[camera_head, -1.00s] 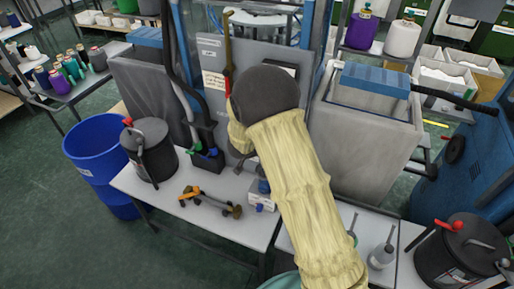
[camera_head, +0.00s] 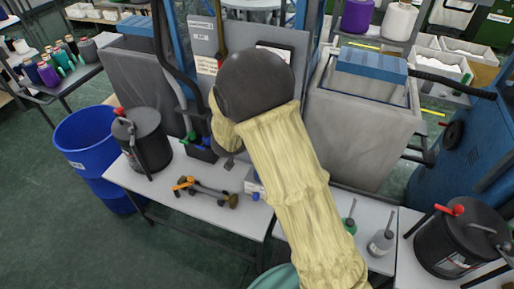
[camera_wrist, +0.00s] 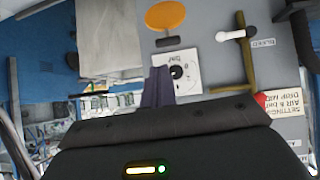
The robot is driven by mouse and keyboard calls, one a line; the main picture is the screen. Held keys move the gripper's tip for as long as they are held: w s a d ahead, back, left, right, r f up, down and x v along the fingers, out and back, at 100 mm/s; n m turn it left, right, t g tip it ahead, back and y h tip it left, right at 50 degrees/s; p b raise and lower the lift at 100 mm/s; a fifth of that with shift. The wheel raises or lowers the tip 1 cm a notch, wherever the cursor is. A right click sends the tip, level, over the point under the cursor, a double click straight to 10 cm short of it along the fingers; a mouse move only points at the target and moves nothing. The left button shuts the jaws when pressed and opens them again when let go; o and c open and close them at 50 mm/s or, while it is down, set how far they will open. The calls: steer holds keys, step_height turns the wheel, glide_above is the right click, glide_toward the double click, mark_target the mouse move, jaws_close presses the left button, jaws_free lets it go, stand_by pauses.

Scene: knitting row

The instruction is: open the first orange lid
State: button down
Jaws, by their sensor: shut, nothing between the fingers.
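An orange oval lid (camera_wrist: 165,15) shows at the top of the wrist view on a grey machine panel, with a dark bar just below it. My gripper (camera_wrist: 158,85) points at the panel from below the lid in that view; its dark fingers are together and empty. The fingertips appear beside a white square plate (camera_wrist: 180,73) with a black round centre; I cannot tell if they touch it. In the head view my arm's dark wrist hides the lid and the fingers.
A white-knobbed lever (camera_wrist: 235,35) and a labelled sheet are on the panel. In the head view, a black bucket (camera_head: 143,140) and an orange-ended tool (camera_head: 205,190) are on the white table. A blue bin (camera_head: 85,140) stands left; another black bucket (camera_head: 465,240) is at right.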

steer(key=s+a+f+t+h+b, duration=0.2)
steer(key=f+t+b, duration=0.3)
steer(key=b, duration=1.1)
steer(key=s+a+f+t+h+b, duration=0.2)
steer(key=s+f+t+b, duration=0.2)
steer(key=f+b, duration=0.6)
steer(key=t+b, duration=0.2)
steer(key=b, duration=0.4)
steer(key=shift+b, duration=0.3)
steer(key=shift+d+h, duration=0.1)
steer(key=shift+h, duration=0.2)
steer(key=x, duration=1.4)
steer(key=shift+r, duration=0.15)
